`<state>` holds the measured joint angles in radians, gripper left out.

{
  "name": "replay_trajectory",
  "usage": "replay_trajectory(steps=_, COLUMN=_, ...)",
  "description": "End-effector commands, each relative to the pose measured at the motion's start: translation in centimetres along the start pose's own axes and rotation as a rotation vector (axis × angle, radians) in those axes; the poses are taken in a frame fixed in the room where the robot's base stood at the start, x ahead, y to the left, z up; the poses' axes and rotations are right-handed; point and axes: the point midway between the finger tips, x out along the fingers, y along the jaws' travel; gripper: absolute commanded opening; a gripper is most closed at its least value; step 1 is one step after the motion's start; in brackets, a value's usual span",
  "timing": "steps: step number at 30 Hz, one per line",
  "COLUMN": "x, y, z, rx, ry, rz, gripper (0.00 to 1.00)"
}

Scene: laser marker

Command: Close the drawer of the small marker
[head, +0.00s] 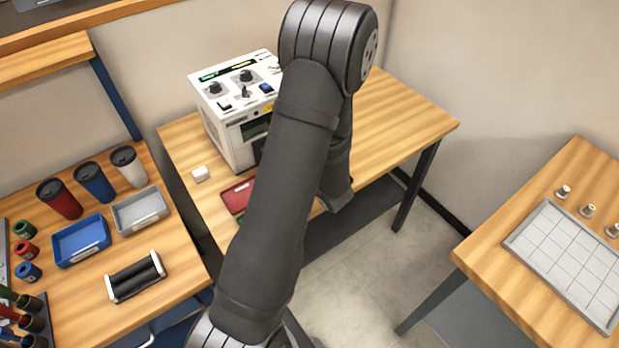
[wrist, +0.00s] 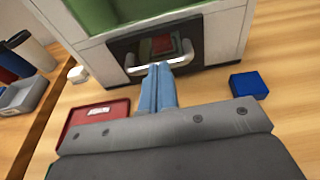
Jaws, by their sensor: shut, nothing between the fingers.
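The small marker (head: 236,120) is a white box with knobs on top, standing on the middle wooden table. My arm covers its right part in the head view. In the wrist view, the marker's front (wrist: 226,32) shows a dark drawer (wrist: 122,50) with a silver handle (wrist: 183,60). A reddish square piece (wrist: 163,45) shows within the dark drawer area. I cannot tell how far the drawer stands out. My gripper (wrist: 158,72) has its blue fingers together and empty, at the middle of the handle. Whether they touch it is unclear. The head view hides the gripper behind my arm.
A red tray (wrist: 84,119) lies left of my fingers and a blue block (wrist: 249,85) right of them. A small white block (head: 200,174) sits by the marker's left side. The table's right part (head: 395,125) is clear.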

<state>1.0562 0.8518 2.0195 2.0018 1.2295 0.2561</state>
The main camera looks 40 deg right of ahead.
Motion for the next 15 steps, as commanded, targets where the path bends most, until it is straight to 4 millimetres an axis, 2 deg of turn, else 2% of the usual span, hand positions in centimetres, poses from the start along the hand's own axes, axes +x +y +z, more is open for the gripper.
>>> replay_trajectory(steps=1, x=0.5, y=0.0, z=0.4, rx=-0.010, ry=-0.009, rz=0.008, gripper=0.00)
replay_trajectory(steps=5, x=-0.2, y=-0.1, z=0.4, rx=-0.010, ry=-0.010, rz=0.006, gripper=0.00)
replay_trajectory(steps=8, x=-1.5, y=-0.1, z=0.4, rx=-0.008, ry=-0.009, rz=0.002, gripper=0.00)
replay_trajectory(steps=15, x=-6.1, y=-0.2, z=0.2, rx=-0.002, ry=-0.005, rz=-0.005, gripper=0.00)
